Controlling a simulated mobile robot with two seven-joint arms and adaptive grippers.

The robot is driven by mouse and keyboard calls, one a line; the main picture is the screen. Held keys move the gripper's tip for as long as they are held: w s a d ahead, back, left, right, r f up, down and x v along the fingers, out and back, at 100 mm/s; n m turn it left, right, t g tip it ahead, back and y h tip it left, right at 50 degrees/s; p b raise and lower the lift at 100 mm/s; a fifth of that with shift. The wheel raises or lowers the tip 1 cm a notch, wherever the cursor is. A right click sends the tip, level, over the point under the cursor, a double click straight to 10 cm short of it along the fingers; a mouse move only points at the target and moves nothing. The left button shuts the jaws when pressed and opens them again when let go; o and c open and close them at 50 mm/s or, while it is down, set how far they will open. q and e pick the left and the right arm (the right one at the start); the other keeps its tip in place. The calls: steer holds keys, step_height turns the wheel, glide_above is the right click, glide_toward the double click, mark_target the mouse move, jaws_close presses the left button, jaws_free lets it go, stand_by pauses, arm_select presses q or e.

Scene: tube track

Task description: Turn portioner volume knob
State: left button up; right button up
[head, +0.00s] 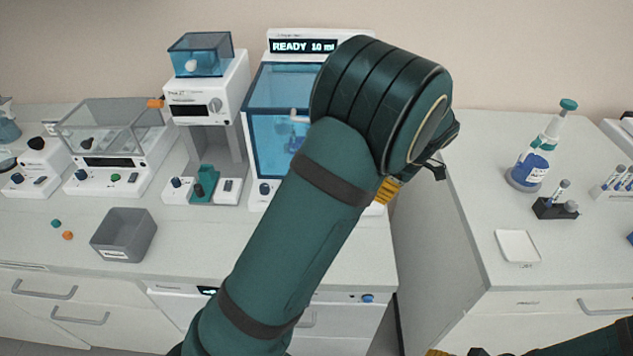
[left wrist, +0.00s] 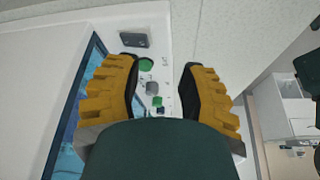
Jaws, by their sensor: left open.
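The portioner (head: 258,165) is a white machine with a blue window and a display (head: 302,46) reading "READY 10 ml". My left arm covers its right side. In the left wrist view, its control panel shows a grey knob (left wrist: 152,87), green buttons (left wrist: 146,64) and a dark grey rectangular part (left wrist: 133,40). I cannot read which control is the volume knob. My left gripper (left wrist: 160,64) is open, its yellow fingers either side of the panel controls, with nothing held. In the head view only part of a yellow finger (head: 388,190) shows. My right gripper is barely visible at the bottom edge.
Left of the portioner stand a white dispenser (head: 208,100), a lidded machine (head: 110,145) and a grey bin (head: 124,236). On the right-hand counter are a blue bottle (head: 530,165), a black tube holder (head: 555,208) and a white tray (head: 516,246). The front counter is mostly clear.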

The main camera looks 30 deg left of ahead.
arm_select(q)
steer(key=s+a, duration=0.1)
steer(key=a, duration=0.2)
steer(key=s+a, duration=0.1)
steer(key=a, duration=0.3)
steer(key=s+a, duration=0.1)
steer(key=a, duration=0.2)
steer(key=shift+s+a+b, duration=0.1)
steer(key=shift+a+b, duration=0.2)
steer(key=shift+b, duration=0.1)
steer(key=shift+a+b+x, duration=0.15)
steer(key=shift+b+x, duration=0.1)
steer(key=shift+x, duration=1.05)
steer(key=shift+a+b+x, duration=0.15)
steer(key=shift+b+x, duration=0.1)
steer(key=shift+x, duration=1.1)
steer(key=shift+r, duration=0.15)
steer(key=shift+s, duration=0.1)
jaws_close()
